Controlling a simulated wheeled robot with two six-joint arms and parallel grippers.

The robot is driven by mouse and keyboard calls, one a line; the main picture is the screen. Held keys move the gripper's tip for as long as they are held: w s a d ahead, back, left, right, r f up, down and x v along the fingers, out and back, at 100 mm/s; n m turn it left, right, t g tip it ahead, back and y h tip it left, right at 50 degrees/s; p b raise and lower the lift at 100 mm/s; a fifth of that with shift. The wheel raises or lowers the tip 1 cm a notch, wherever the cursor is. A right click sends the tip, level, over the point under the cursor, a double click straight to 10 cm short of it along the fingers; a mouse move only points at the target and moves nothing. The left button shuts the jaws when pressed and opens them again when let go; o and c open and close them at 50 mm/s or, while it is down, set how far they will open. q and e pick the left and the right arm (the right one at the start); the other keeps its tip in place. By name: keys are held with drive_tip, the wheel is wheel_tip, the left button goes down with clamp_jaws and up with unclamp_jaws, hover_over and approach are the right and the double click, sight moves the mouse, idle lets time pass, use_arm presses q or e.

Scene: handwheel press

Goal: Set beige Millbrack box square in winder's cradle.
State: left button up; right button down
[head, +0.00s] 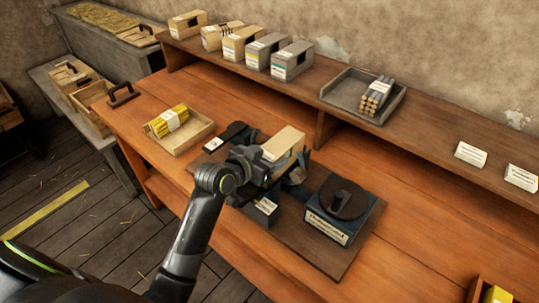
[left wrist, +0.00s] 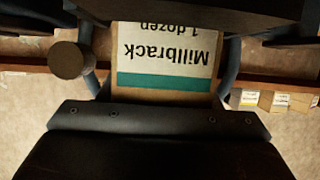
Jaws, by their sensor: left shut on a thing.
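The beige Millbrack box (head: 283,143) is in my left gripper (head: 264,163), over the back part of the winder's board (head: 305,240). In the left wrist view the box (left wrist: 165,95) shows a white label, upside down, with a teal stripe. The winder has a blue housing with a dark round top (head: 340,203) and a small dark block (head: 265,209) with a pale label. Dark blue parts (head: 294,186) show just below the box, probably the cradle. My gripper and arm hide much of them, so I cannot tell whether the box touches them. My right gripper is not in view.
A wooden tray (head: 192,141) with a yellow bundle (head: 168,120) stands left of the winder. The raised back shelf holds several beige and grey boxes (head: 240,41), a grey tray (head: 335,98) with a grey bundle, and two white cards (head: 470,154). The bench's right side is mostly clear.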

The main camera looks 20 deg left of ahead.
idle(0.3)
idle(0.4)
use_arm(q)
drive_tip(key=o, duration=1)
drive_tip(key=shift+o, duration=0.4)
drive_tip(key=shift+s+f, duration=0.1)
drive_tip(key=v, duration=1.7)
drive_tip(key=shift+s, duration=0.2)
